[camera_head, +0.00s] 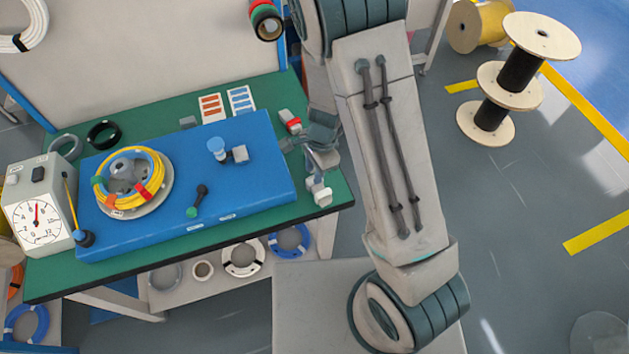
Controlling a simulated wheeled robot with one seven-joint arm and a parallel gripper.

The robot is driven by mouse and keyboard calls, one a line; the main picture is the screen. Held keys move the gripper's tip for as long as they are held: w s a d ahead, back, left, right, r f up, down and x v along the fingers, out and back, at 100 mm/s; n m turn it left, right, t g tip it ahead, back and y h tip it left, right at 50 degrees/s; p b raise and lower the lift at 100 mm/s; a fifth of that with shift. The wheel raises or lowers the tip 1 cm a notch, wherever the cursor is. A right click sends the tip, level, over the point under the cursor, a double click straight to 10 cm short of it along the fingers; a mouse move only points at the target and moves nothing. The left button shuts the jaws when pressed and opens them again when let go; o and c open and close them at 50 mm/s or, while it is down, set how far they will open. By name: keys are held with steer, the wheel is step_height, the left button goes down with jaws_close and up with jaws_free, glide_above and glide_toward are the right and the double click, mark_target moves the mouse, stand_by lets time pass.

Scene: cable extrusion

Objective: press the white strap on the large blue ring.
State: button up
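Two blue rings show, and I cannot tell for sure which is the large one. One blue ring (290,242) rests on the shelf under the green-topped table, with small pale marks that may be straps. What looks like my gripper (318,152) is at the right end of the table, apart from both rings and partly hidden by my arm. Its fingers are too small to read as open or shut.
The green table (310,215) carries a blue board (250,185) with a yellow cable coil (155,180) on it. A dial gauge box (38,212) stands at the left. A white coil (243,258) lies on the shelf. Spools (492,115) stand on the floor at upper right.

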steer(key=shift+f+b, duration=1.25)
steer(key=shift+f, duration=0.2)
steer(key=shift+r, duration=0.25)
steer(key=shift+c, duration=0.3)
steer(key=c, duration=0.5)
steer(key=shift+r+p, duration=3.85)
steer(key=shift+r, duration=0.15)
steer(key=shift+c, duration=0.2)
